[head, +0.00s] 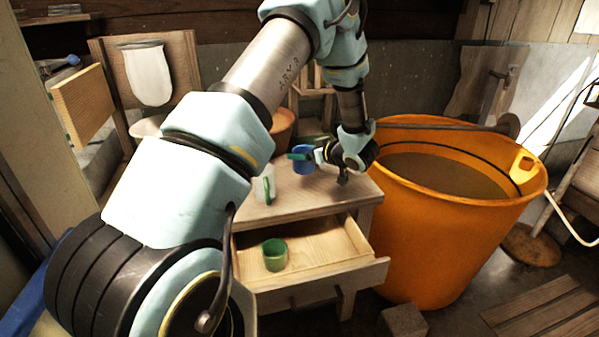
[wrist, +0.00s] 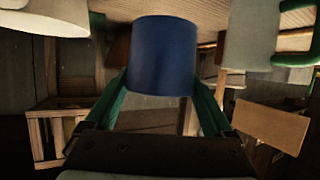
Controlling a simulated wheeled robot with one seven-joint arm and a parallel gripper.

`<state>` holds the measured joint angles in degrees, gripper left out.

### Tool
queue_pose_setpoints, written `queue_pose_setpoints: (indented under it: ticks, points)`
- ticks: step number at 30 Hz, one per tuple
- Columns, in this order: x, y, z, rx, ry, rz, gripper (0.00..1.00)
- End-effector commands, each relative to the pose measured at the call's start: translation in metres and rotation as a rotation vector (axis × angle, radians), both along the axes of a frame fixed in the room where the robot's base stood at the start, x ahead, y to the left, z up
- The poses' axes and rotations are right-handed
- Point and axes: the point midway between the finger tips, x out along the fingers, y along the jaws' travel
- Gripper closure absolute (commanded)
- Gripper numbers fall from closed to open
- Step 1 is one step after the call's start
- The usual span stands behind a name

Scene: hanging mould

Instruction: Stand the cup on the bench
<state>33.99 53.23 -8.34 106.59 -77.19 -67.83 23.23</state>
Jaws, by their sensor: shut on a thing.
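A blue cup (head: 303,161) is at the back of the wooden bench top (head: 318,200). My gripper (head: 302,156) reaches it from the right with its green fingers closed on its sides. In the wrist view the blue cup (wrist: 163,57) fills the space between the two fingers (wrist: 160,90). The cup looks upright in the head view. I cannot tell whether its base touches the bench top or hangs just above it. The fingers and wrist hide part of the cup.
A pale mug (head: 264,187) with a green handle stands on the bench left of the cup. The drawer (head: 330,250) below is open and holds a green cup (head: 275,255). A large orange bucket (head: 440,240) stands close on the right. The front of the bench top is clear.

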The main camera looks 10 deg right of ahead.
Motion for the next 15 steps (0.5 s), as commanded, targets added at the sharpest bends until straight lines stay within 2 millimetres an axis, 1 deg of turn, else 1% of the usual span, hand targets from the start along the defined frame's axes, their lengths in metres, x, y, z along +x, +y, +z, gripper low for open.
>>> queue_pose_setpoints:
  ticks: [3, 8, 12, 15]
  points:
    - [0.000, 0.001, -0.015, 0.002, 0.000, 0.001, 0.76]
    - [0.000, 0.001, -0.027, 0.001, -0.001, 0.001, 0.76]
    - [0.000, 0.001, -0.047, 0.001, 0.001, 0.001, 0.76]
    - [0.000, 0.001, -0.058, 0.001, -0.001, 0.001, 0.76]
